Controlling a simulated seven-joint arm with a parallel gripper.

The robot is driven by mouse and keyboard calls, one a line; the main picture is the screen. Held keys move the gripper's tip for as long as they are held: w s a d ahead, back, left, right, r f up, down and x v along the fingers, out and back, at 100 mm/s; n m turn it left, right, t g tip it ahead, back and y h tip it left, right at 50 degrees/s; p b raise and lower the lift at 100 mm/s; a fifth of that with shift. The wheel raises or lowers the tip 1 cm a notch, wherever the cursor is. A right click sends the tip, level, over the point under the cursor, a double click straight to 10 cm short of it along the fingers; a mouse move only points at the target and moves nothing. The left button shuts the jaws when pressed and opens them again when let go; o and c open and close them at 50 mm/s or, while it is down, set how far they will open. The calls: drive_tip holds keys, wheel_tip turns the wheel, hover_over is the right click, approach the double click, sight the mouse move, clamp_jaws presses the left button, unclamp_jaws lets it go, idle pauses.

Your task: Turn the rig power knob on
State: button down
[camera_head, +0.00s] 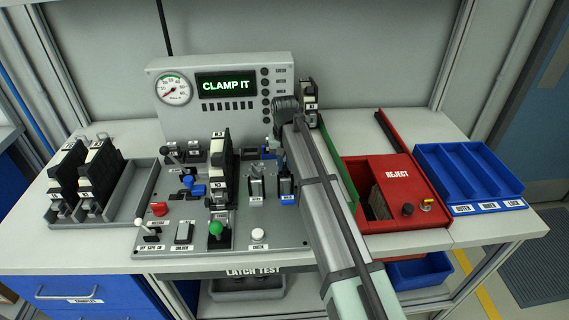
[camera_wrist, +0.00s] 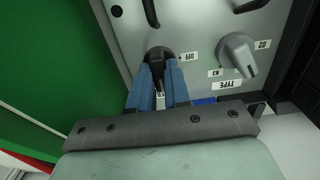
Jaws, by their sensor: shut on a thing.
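The rig power knob (camera_wrist: 158,53) is black and sits on a grey panel face in the wrist view, with an OFF label (camera_wrist: 190,52) on its right. My gripper (camera_wrist: 158,78) has its blue fingers on both sides of the knob's bar and is shut on it. The bar runs roughly up and down in the picture. A label below the knob is partly hidden between the fingers, so I cannot tell the setting. In the head view my arm reaches to the right side of the latch test rig (camera_head: 270,236) and hides the knob and fingertips.
A grey TYPE knob (camera_wrist: 237,50) is close to the right of my fingers. The display (camera_head: 226,84) reads CLAMP IT. A red REJECT bin (camera_head: 398,165) and a blue tray (camera_head: 470,172) stand right of my arm. Black parts stand in a grey tray (camera_head: 125,200) at left.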

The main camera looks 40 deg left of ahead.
sight(285, 165)
idle(0.3)
drive_tip(key=c, duration=1.1)
unclamp_jaws()
wheel_tip(285, 165, up, 14)
drive_tip(key=shift+f, duration=0.1)
